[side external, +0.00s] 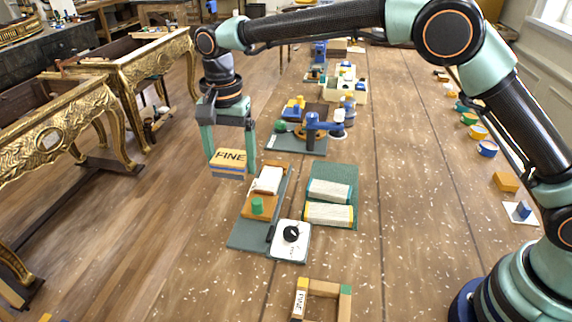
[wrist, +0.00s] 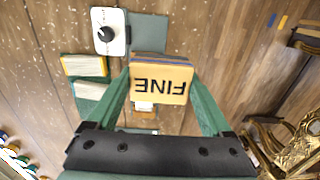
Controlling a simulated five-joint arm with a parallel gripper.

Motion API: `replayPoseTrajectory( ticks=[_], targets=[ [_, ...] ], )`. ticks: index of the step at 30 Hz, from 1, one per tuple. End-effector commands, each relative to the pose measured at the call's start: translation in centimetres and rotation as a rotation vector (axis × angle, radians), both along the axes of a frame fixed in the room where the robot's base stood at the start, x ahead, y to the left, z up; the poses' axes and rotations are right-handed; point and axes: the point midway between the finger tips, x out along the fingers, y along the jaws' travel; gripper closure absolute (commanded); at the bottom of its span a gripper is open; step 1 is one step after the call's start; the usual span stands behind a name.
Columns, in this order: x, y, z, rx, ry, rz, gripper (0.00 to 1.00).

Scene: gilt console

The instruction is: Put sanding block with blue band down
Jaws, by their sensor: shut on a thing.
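The sanding block with blue band (side external: 228,162) is tan on top with the word FINE and a blue band along its lower side. My gripper (side external: 228,152) is shut on it, one finger at each side, and holds it in the air left of the green-grey mats. The wrist view shows the block (wrist: 160,82) between the two green fingers (wrist: 160,95), its lettering upside down. What lies directly beneath the block is hard to tell.
A wooden frame (side external: 322,288) is nearest. Gilt consoles (side external: 70,125) stand left.

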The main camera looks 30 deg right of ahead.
Motion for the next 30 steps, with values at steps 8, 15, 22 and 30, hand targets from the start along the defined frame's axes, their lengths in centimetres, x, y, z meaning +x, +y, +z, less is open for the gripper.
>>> replayPoseTrajectory(
  ticks=[8, 15, 22, 30],
  targets=[
    [-7.6, 6.0, 3.1, 0.001, -0.001, 0.003, 0.68],
    [-9.7, 7.1, 2.8, -0.001, 0.001, -0.001, 0.68],
    [-9.8, 7.0, -2.4, -0.005, 0.006, -0.002, 0.68],
    [-9.8, 7.0, -8.8, -0.003, 0.004, -0.001, 0.68]
  ],
)
